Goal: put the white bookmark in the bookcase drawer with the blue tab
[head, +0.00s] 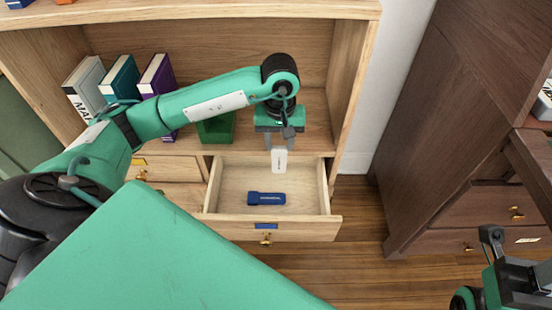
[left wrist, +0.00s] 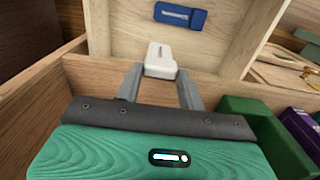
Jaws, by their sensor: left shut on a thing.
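The white bookmark (head: 279,161) is held between the fingers of my left gripper (head: 279,149), which is shut on it and points down over the back part of the open drawer (head: 234,172). The drawer has a blue tab (head: 266,226) on its front above a brass knob. In the left wrist view the white bookmark (left wrist: 160,60) sits at the fingertips of the left gripper (left wrist: 160,72), near the drawer's back wall. A blue item (head: 266,198) lies on the drawer floor, apart from the bookmark. My right gripper (head: 491,240) is at the lower right, its fingers only partly visible.
A green box (head: 216,128) stands on the shelf behind the drawer, left of my gripper. White, teal and purple books (head: 158,75) stand further left. A drawer with a yellow tab (head: 139,162) is at the left. A dark wooden cabinet stands at the right. The drawer floor around the blue item is clear.

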